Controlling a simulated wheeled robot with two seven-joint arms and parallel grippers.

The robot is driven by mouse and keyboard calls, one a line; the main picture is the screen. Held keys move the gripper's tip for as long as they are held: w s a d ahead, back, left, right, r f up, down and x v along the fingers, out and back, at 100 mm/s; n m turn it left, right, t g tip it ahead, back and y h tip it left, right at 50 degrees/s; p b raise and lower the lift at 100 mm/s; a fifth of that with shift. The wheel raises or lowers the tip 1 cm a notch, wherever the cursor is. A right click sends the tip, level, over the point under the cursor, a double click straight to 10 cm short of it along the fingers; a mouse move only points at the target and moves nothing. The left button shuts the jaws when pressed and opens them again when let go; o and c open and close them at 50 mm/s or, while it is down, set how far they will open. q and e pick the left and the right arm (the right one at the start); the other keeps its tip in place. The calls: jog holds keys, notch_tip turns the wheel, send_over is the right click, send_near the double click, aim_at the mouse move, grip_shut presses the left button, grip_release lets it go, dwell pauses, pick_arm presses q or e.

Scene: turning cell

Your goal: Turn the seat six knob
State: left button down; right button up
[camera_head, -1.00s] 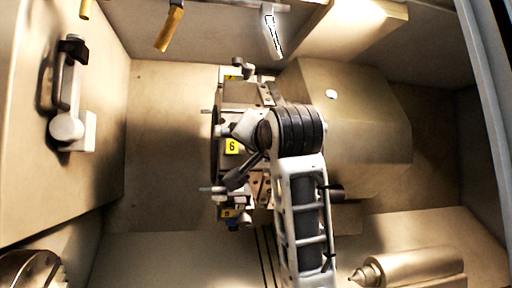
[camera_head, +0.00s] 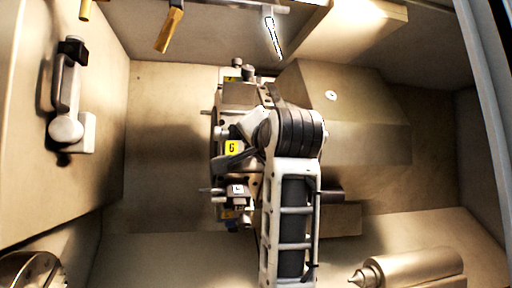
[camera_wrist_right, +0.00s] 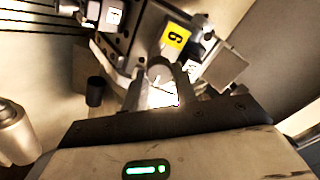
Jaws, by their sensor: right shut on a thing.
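The tool turret (camera_head: 240,95) stands mid-picture in the head view, with a yellow plate marked 6 (camera_head: 232,147) on its face. The plate also shows in the wrist view (camera_wrist_right: 175,37). My right gripper (camera_head: 228,161) reaches the turret beside this plate, its arm coming up from the bottom. In the wrist view, my right gripper (camera_wrist_right: 165,90) is shut on the seat six knob, just below the plate. The jaws mostly hide the knob, so its angle cannot be told. My left gripper is not in view.
Other tool seats with small blocks (camera_head: 238,191) sit close below the gripper. A large beige housing (camera_head: 350,110) stands right of the turret. A pointed tailstock (camera_head: 415,268) lies at lower right. A lever handle (camera_head: 66,100) is on the left wall. Open floor lies left of the turret.

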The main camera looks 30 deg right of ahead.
jog(key=shift+r, duration=0.1)
jog(key=o, duration=1)
jog(key=shift+c, duration=0.2)
jog(key=b+v, duration=0.3)
jog(key=v, duration=1.3)
jog(key=shift+d, duration=0.1)
